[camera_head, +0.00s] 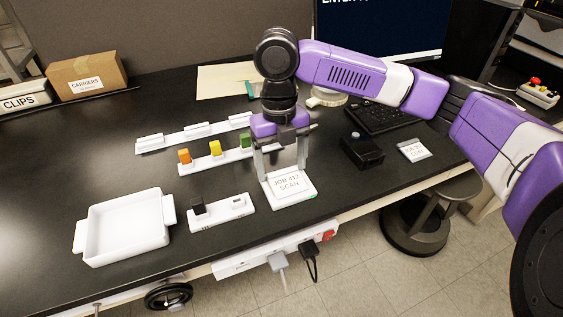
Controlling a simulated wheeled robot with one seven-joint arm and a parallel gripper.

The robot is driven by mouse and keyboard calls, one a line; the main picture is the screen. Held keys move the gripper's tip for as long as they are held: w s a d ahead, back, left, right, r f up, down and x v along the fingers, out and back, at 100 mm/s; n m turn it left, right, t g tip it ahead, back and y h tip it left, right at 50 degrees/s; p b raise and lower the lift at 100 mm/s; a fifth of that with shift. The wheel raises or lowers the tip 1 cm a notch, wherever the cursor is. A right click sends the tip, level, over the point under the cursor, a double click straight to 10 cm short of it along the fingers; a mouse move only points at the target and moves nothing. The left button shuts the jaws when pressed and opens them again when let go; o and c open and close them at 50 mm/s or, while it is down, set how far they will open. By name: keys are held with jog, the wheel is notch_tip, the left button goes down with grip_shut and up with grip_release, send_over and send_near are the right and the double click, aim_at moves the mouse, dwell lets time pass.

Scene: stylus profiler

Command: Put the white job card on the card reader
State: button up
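A white job card (290,186) with the lettering "JOB 412 SCAN" lies flat on top of the white card reader (287,204), near the front edge of the black bench. A small green light shows at the reader's right front corner. My gripper (283,173) points down at the card's back edge. Its two grey fingers are spread wide, one at each side, with nothing visible held between them. I cannot tell whether the fingertips touch the card or reader.
A second white card (414,150) lies on the right, beside a black box (362,150). A socket block (222,212) and white tray (125,228) stand left. Coloured pieces on a white strip (215,160) stand behind left. A keyboard (385,117) lies behind right.

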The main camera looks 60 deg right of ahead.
jog(key=shift+o, duration=0.4)
jog(key=shift+r, duration=0.3)
notch_tip(320, 180, up, 12)
jog(key=shift+w+d, duration=0.3)
jog(key=shift+w, duration=0.1)
jog(key=shift+f, duration=0.15)
